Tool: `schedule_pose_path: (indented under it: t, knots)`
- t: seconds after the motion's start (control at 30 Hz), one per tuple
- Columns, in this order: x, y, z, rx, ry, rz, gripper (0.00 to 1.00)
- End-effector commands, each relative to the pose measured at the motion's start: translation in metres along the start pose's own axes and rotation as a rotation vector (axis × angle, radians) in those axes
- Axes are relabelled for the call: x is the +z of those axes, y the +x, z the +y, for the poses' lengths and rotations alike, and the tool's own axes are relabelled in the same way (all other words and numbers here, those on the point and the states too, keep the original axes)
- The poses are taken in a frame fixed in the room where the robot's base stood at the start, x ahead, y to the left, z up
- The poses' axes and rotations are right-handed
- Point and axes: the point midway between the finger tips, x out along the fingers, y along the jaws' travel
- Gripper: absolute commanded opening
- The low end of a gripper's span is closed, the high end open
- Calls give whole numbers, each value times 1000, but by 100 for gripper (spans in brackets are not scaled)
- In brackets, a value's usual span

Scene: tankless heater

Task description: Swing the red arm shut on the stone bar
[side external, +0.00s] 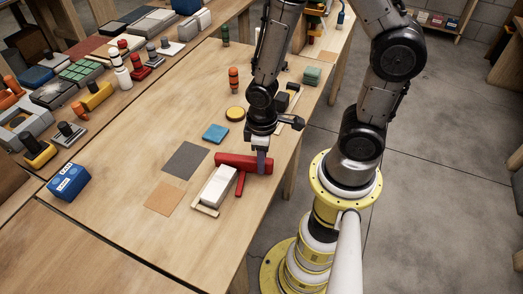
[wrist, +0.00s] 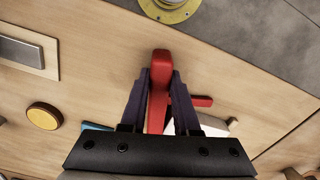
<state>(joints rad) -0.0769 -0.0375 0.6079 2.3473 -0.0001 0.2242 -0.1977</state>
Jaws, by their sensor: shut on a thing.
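The red arm (side external: 240,163) lies over the table beyond the far end of a pale block, which looks like the stone bar (side external: 218,186). A thin red strip (side external: 240,184) runs along the block's right side. The block rests on a light wooden base (side external: 205,209). My gripper (side external: 262,163) is shut on the red arm near its right end. In the wrist view, the red arm (wrist: 160,62) stands between my two dark fingers. The stone bar is mostly hidden there behind my gripper. I cannot tell whether the red arm touches the bar.
A grey sheet (side external: 186,159), a tan square (side external: 163,199) and a blue square (side external: 215,133) lie left of the block. A yellow disc (side external: 235,114) and an orange piece (side external: 233,80) stand farther back.

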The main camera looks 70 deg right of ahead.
Motion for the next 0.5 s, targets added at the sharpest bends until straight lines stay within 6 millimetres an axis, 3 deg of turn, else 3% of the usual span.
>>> schedule_pose_path:
  t: [0.5]
  knots:
    - [-6,-1,-31,0,270,4,0]
